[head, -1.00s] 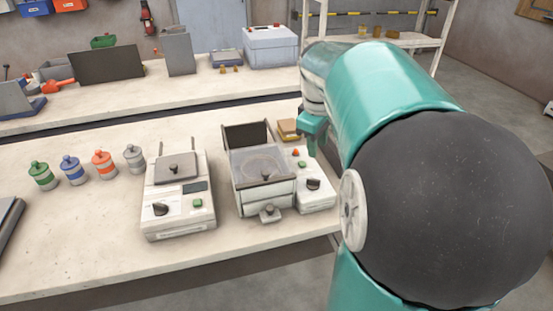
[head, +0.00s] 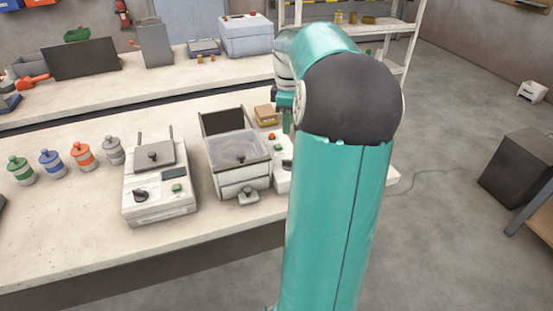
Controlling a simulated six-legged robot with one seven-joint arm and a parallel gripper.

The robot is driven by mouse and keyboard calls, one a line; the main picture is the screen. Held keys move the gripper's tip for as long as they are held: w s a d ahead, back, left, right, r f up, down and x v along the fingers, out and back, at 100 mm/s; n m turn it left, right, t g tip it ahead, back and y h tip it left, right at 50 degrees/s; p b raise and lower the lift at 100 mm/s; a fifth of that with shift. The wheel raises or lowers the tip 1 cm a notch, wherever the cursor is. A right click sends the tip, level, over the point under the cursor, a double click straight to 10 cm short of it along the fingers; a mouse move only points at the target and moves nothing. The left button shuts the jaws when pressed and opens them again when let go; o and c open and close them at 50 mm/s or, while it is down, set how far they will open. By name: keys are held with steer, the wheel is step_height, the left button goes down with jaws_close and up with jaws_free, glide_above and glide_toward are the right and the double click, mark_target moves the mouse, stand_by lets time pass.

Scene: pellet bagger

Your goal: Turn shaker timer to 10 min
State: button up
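Two bench machines stand side by side, and I cannot tell by any label which is the shaker. The right machine (head: 228,172) has a clear-topped box, a raised dark flap behind it and a control panel (head: 282,178) on its right side. The panel's black knob (head: 286,163) is partly hidden behind my arm. The left machine (head: 160,208) has a flat grey lid, a black knob (head: 140,196) and a green button. Dial marks are too small to read.
Several coloured canisters (head: 83,156) stand left of the machines. A small brown box (head: 266,115) sits behind the right machine, close to my gripper. The bench's right end is close by. The front bench strip (head: 90,245) is clear.

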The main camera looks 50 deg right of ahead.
mark_target(287, 160)
step_height(287, 160, down, 14)
steer(key=shift+d, duration=0.15)
stand_by(0.5)
jaws_close()
